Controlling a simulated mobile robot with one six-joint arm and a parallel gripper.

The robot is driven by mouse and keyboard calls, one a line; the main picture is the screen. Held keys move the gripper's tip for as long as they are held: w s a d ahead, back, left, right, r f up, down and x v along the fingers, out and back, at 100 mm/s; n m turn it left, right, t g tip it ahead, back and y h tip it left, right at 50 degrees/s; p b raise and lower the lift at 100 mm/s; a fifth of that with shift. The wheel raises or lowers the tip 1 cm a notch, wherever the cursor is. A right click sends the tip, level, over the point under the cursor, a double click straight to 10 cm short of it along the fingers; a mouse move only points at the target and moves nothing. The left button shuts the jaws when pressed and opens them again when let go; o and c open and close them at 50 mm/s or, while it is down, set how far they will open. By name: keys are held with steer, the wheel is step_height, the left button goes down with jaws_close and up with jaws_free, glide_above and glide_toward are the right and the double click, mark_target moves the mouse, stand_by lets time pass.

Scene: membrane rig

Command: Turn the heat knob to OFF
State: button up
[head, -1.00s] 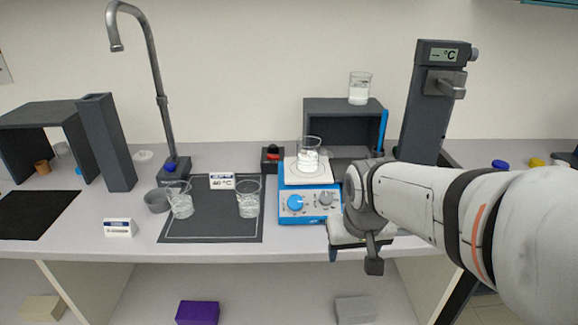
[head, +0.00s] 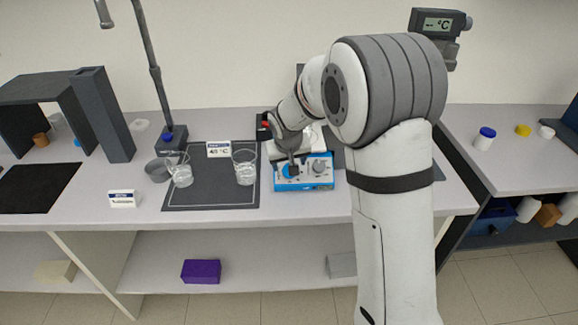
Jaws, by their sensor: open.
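The blue hotplate (head: 305,184) stands on the bench right of the dark mat, with its white top partly hidden by my arm. Its front panel has a blue knob (head: 290,172) at left and a grey knob (head: 319,168) at right. I cannot read which one is the heat knob, or their settings. My gripper (head: 293,162) is open and points down at the blue knob, partly covering it. I cannot tell whether the fingers touch the knob. The grey knob is uncovered. The beaker on the hotplate is hidden behind my arm.
Two glass beakers (head: 245,167) (head: 181,170) stand on the dark mat (head: 212,199), with a 45 °C sign (head: 219,149) behind them. A small box with a red button (head: 264,126) is left of the hotplate. The bench front is clear below the hotplate.

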steer(key=shift+p+x, duration=0.35)
steer(key=shift+x, duration=1.9)
steer(key=c, duration=1)
steer(key=shift+f+b, duration=0.1)
steer(key=shift+b, duration=0.25)
